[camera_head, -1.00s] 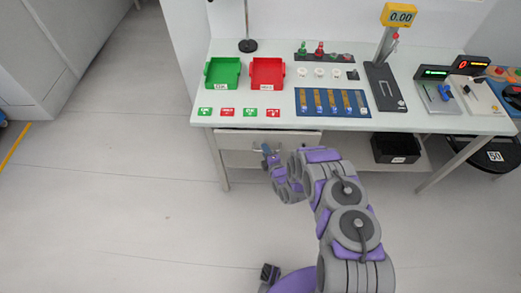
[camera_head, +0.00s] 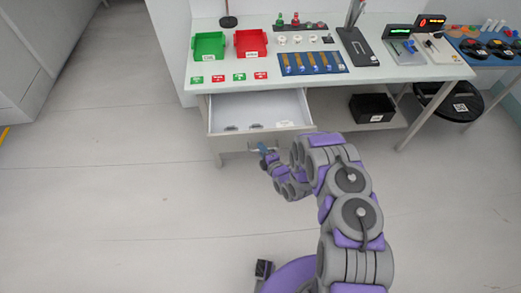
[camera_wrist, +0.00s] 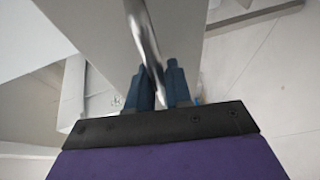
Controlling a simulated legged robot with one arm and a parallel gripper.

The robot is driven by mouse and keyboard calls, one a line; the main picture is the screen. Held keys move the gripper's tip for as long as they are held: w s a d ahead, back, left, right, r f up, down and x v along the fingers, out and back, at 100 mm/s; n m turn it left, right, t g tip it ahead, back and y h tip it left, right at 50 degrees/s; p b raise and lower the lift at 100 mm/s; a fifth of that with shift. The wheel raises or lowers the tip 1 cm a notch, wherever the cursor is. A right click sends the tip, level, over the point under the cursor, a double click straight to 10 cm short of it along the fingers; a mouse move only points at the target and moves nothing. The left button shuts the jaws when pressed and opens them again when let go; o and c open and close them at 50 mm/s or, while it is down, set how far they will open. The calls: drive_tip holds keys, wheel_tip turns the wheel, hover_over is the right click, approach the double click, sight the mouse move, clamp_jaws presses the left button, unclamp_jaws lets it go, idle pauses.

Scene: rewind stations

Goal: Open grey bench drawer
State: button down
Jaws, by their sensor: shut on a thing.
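The grey bench drawer (camera_head: 228,144) is under the left part of the white bench.
The bench top (camera_head: 380,72) carries a green bin (camera_head: 207,46), a red bin (camera_head: 250,43) and a blue board (camera_head: 313,63). A black crate (camera_head: 372,108) sits on the shelf below. A round black stool (camera_head: 450,103) stands at the right. The floor at left is clear.

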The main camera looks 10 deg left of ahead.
drive_tip(key=shift+s+d+f, duration=0.1)
drive_tip(key=shift+s+d, duration=0.1)
drive_tip(key=shift+s, duration=0.25)
drive_tip(key=shift+s+d+f, duration=0.1)
drive_tip(key=shift+s+d, duration=0.05)
drive_tip(key=shift+s, duration=0.25)
drive_tip(key=c, duration=1.1)
unclamp_jaws()
drive_tip(key=shift+w+a, duration=0.1)
drive_tip(key=shift+a, duration=0.05)
drive_tip(key=shift+r, duration=0.1)
drive_tip(key=p+v, duration=0.2)
drive_tip(key=v, duration=1.5)
drive_tip(key=shift+d, duration=0.25)
